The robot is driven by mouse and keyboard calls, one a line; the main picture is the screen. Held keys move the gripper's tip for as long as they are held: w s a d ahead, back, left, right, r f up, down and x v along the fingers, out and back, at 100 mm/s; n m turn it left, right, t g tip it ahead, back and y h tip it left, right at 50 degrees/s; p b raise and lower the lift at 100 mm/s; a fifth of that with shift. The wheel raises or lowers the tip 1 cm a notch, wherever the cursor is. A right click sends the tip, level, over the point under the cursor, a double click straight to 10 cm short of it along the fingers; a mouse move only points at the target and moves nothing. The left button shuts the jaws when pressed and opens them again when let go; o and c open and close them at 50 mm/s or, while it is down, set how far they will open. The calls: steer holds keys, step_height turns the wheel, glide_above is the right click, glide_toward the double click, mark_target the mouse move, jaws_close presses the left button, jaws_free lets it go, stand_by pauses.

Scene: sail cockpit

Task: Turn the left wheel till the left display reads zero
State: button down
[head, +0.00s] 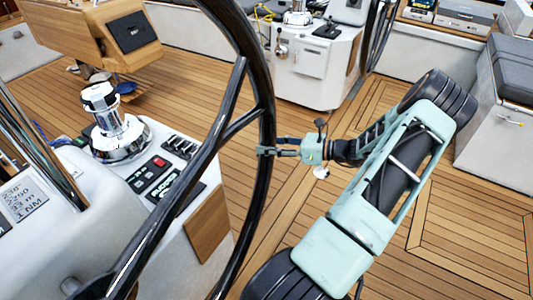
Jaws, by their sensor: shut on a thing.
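A large black steering wheel (262,188) stands close in front of me, its rim curving down the middle of the head view, with spokes running to the lower left. Only part of it shows. My gripper (268,151) comes in from the right and is shut on the rim just below where a spoke meets it. A display (24,200) on the white console at the left edge shows several lines of small slanted text; the top line looks like 238, but I cannot read it surely. Part of a second screen is cut off beside it.
A chrome winch (118,125) and switch panels (165,175) sit on the console left of the wheel. A wooden table (95,38) is at the back left. Another white console (315,75) with a second wheel (380,30) stands behind. Teak deck (335,100) is open around my arm.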

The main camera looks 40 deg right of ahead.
mark_target(270, 136)
steer(key=shift+d+r+p, duration=0.2)
steer(key=shift+r+p, duration=0.5)
steer(key=shift+r, duration=1.1)
steer(key=c, duration=1.3)
jaws_free()
steer(key=shift+o, duration=0.2)
steer(key=v, duration=1.2)
steer(key=shift+a, duration=0.2)
